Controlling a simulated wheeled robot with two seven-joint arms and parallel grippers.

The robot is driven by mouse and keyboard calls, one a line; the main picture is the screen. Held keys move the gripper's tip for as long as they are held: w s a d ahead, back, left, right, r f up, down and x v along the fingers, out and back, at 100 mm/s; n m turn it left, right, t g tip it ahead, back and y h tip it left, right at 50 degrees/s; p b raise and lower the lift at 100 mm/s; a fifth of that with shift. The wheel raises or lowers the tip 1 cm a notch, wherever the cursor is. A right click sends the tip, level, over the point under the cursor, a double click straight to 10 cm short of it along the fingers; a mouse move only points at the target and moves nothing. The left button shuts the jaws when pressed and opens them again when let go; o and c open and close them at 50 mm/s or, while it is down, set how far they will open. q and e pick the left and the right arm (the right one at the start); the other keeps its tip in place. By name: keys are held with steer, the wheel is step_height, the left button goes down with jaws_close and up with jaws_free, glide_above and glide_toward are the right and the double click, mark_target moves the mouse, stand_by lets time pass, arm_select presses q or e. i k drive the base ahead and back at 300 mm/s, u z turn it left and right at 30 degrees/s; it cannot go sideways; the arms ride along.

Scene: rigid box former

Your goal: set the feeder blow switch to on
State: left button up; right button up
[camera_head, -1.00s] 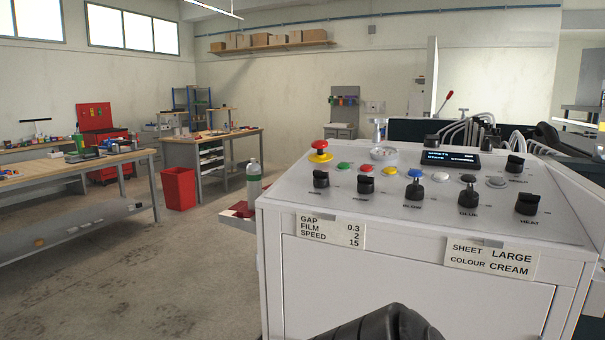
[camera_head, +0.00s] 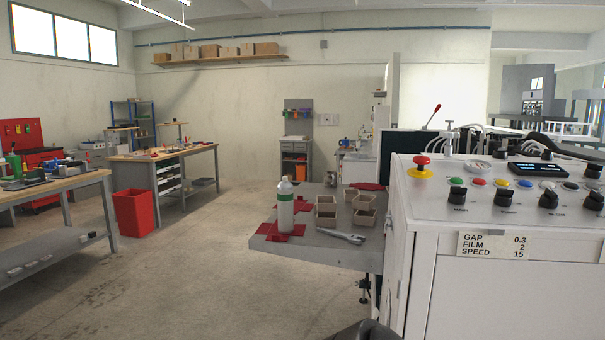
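The white control panel (camera_head: 425,205) of the machine stands at the right of the head view. Several black rotary switches sit along its front row, such as one at the left (camera_head: 457,192), one beside it (camera_head: 504,194) and one further right (camera_head: 549,197). Their small labels are too blurred to read, so I cannot tell which is the feeder blow switch or how it is set. The panel's right part is cut off by the frame. Neither gripper shows; only a dark part of my arm is at the bottom edge.
A red emergency button (camera_head: 422,165) is at the panel's left corner. A grey side table (camera_head: 330,253) holds a bottle (camera_head: 285,205), several small boxes and a wrench (camera_head: 342,236). A red bin (camera_head: 135,212) and workbenches stand at the left. The floor between is clear.

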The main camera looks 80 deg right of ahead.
mark_target(550, 199)
steer(key=z, duration=2.6)
